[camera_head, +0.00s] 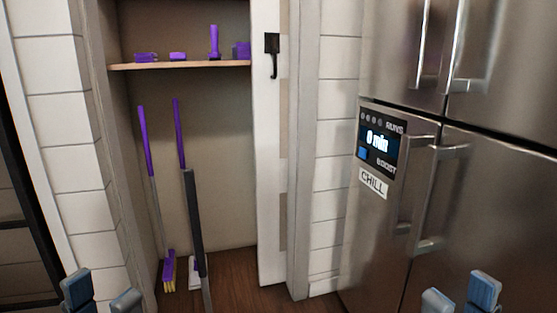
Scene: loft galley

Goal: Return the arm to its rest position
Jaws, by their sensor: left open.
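My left gripper (102,295) shows at the bottom left edge, its two blue-grey fingertips apart with nothing between them. My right gripper (460,297) shows at the bottom right edge in a mirrored pose, its fingertips also apart and empty. Only the fingertips of both are in view; the rest of the arms is below the frame. Neither gripper visibly touches anything.
An open closet ahead holds a purple-handled broom (146,140), a mop (179,130) and a wooden shelf (190,66) with several purple items. Its white door (271,180) stands open. A steel fridge (480,215) fills the right. White brick wall (68,110) stands at left.

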